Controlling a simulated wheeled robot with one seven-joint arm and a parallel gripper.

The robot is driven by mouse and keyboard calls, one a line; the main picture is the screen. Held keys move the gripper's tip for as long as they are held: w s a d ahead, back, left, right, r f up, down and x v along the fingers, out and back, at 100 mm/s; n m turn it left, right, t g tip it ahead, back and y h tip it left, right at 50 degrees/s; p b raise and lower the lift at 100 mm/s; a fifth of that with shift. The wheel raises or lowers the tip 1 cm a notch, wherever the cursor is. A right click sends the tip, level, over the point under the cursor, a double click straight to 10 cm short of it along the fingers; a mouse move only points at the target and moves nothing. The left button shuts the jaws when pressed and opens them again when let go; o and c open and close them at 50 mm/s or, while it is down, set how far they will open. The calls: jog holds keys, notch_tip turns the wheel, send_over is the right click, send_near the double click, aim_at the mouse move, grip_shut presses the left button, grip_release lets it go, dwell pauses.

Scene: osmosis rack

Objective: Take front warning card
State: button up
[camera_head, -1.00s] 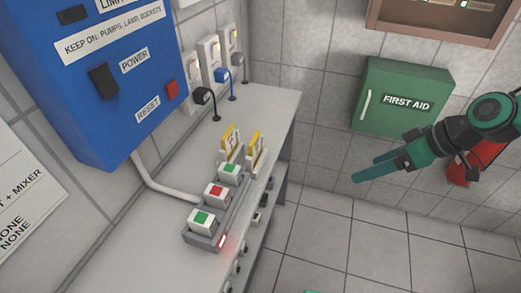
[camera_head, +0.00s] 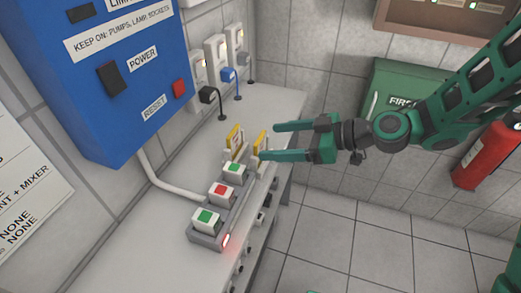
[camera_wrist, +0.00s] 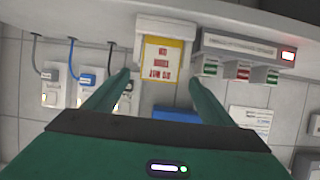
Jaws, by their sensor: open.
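Two yellow-edged warning cards stand upright in holders on the grey bench. The front warning card (camera_head: 261,142) is the right one, nearer the bench's outer edge. The other card (camera_head: 235,140) stands to its left, closer to the wall. My gripper (camera_head: 268,141) is open, its green fingers pointing left at the front card, apparently on either side of it. In the wrist view a card (camera_wrist: 161,60) with a yellow border and red lettering sits between the two fingertips, in a pale holder. I cannot tell whether the fingers touch it.
A button box (camera_head: 214,233) with green and red buttons and a lit red lamp is close to the cards. Plugs with cables (camera_head: 228,74) and a blue power box (camera_head: 110,80) are on the wall. Open floor (camera_head: 350,235) lies right of the bench (camera_head: 120,240).

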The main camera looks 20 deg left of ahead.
aim_at(262, 141)
jog(key=shift+x, duration=2.65)
jog(key=shift+w+r, duration=0.1)
jog(key=shift+r, duration=0.05)
jog(key=c, duration=1.2)
